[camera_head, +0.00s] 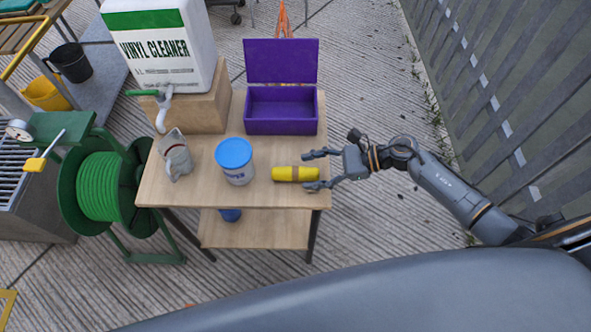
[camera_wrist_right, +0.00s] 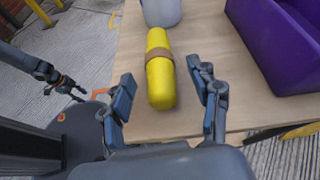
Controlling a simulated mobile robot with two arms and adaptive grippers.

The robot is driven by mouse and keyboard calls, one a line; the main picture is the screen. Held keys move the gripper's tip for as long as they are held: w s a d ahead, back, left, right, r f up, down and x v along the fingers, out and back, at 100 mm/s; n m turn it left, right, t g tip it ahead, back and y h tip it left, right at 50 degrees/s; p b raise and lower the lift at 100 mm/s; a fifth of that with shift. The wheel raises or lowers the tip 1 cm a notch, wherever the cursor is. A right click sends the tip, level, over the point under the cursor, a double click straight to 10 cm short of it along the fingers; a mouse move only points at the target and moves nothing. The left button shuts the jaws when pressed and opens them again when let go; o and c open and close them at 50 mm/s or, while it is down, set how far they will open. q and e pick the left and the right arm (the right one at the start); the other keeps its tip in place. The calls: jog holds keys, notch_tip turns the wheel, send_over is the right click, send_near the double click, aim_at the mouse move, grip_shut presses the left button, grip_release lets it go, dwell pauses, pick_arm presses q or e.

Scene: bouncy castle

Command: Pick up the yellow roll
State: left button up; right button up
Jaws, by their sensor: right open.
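The yellow roll (camera_head: 284,174) lies on the wooden table top near its front right, with a brown band around its middle. In the right wrist view the yellow roll (camera_wrist_right: 159,88) points away from me, its near end between the fingers. My right gripper (camera_head: 307,170) comes in from the right, its fingers spread on both sides of the roll's right end. In the wrist view the right gripper (camera_wrist_right: 168,92) is open, with a gap between each finger and the roll. My left gripper (camera_wrist_right: 72,90) shows small at the left of the wrist view; its opening is unclear.
An open purple box (camera_head: 281,112) stands behind. A vinyl cleaner jug (camera_head: 163,47) sits on a wooden block (camera_head: 193,108). A green hose reel (camera_head: 97,187) stands left of the table.

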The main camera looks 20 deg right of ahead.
aim_at(301, 173)
jog(key=shift+x, duration=1.55)
jog(key=shift+r, duration=0.1)
jog(key=c, duration=1.2)
jog(key=shift+c, duration=0.3)
jog(key=shift+r, duration=0.1)
